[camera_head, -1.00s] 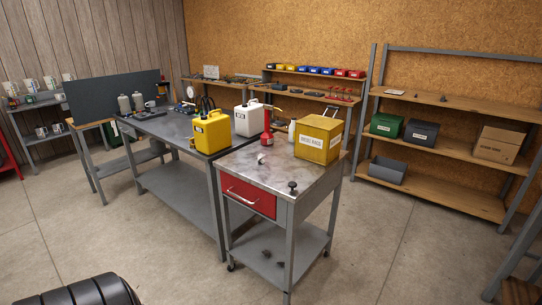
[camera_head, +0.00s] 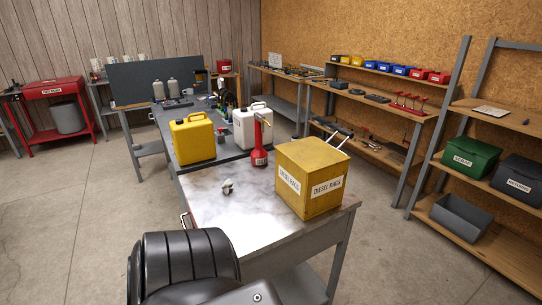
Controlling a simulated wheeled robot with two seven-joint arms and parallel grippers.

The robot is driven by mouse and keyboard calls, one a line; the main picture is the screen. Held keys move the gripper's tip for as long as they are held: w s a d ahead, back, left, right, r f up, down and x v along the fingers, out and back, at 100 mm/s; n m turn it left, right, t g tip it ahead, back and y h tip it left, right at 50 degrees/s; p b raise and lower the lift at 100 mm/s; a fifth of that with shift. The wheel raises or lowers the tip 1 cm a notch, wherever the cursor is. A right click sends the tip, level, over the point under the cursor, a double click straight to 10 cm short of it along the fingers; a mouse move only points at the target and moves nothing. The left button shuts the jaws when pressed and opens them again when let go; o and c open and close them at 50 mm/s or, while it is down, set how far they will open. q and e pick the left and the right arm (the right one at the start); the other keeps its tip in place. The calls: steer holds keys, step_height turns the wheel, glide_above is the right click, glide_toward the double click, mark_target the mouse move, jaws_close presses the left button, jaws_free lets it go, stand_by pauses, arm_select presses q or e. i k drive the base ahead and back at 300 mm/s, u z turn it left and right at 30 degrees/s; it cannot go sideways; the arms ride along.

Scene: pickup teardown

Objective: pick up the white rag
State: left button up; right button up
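A black ribbed part of my own arm covers the near edge of the cart top. Neither of my grippers is in view.
A red pump can (camera_head: 259,150) stands behind the box's left side. A yellow jug (camera_head: 193,140) and a white jug (camera_head: 252,126) stand on the bench behind. Shelves with green (camera_head: 470,158) and dark bins (camera_head: 518,178) are at right. Floor at left is clear.

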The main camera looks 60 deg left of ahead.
mark_target(227, 185)
steer(key=i, duration=1.2)
steer(key=u, duration=3.95)
